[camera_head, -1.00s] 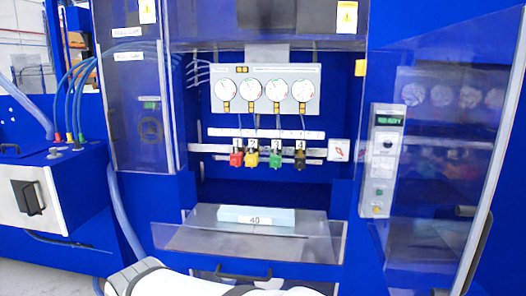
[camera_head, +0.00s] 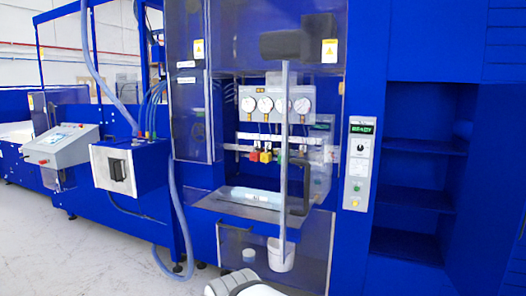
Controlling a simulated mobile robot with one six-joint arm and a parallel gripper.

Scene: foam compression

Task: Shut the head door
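A clear panel with a dark upright bow handle (camera_head: 300,188) stands at the right of the blue machine's front opening. I take it for the head door. It overlaps the right part of the opening, which holds several dials, coloured connectors and a pale foam block (camera_head: 255,197) on a tray. The left part of the opening looks uncovered. Whether the panel's edge touches the frame cannot be told. My gripper is not in view; only a white rounded piece shows at the bottom edge, perhaps my arm.
A control box reading READY (camera_head: 361,163) is on the post right of the opening. Open blue shelves (camera_head: 425,165) are further right. A grey upright rod (camera_head: 283,130) crosses the opening above a white cup-like thing (camera_head: 280,255).

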